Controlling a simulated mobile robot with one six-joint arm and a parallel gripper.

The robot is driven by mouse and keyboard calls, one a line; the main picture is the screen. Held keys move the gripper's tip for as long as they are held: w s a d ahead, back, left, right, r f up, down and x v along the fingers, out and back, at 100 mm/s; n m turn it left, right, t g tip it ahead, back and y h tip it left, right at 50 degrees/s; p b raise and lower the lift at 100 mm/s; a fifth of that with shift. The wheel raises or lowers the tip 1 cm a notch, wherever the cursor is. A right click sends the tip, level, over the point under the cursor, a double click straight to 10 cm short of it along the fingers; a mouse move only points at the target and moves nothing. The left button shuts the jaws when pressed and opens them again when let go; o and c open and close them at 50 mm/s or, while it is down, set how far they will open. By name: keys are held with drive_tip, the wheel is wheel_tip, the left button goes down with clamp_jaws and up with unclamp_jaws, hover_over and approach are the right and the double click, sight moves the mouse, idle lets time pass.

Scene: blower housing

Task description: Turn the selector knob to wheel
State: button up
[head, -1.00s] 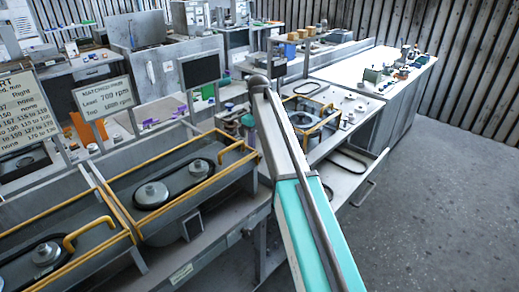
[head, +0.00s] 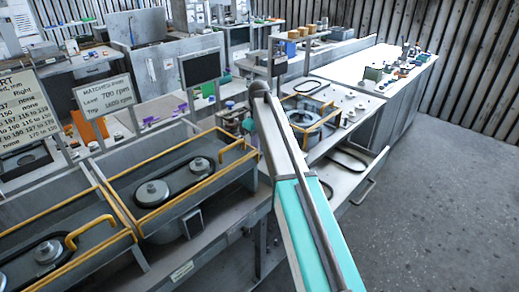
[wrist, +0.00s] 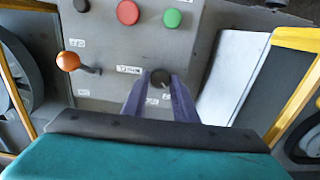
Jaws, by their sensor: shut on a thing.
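The selector knob (wrist: 160,78) is a dark round knob on a grey control panel (wrist: 108,52) in the wrist view. My gripper (wrist: 160,88) has its two purple-grey fingers around the knob and is shut on it. White labels sit around the knob, but their text is too small to read. A short pale mark shows on the knob's face. In the head view my arm hides the knob and the gripper.
An orange ball-ended lever (wrist: 68,61) stands left of the knob. A red button (wrist: 128,12) and a green button (wrist: 172,18) sit above. Yellow guard rails (wrist: 295,95) flank the panel. In the head view, belt-and-pulley bays (head: 170,185) line the bench.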

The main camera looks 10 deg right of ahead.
drive_tip(key=shift+m, duration=0.4)
drive_tip(key=m, duration=0.6)
drive_tip(key=shift+m, duration=0.3)
drive_tip(key=m, duration=0.7)
drive_tip(key=shift+w, duration=0.1)
drive_tip(key=m, duration=0.6)
drive_tip(key=shift+p, duration=0.3)
drive_tip(key=m, duration=0.6)
drive_tip(key=shift+r+m, duration=0.1)
drive_tip(key=shift+m, duration=0.2)
drive_tip(key=o, duration=1)
drive_tip(key=shift+o, duration=0.2)
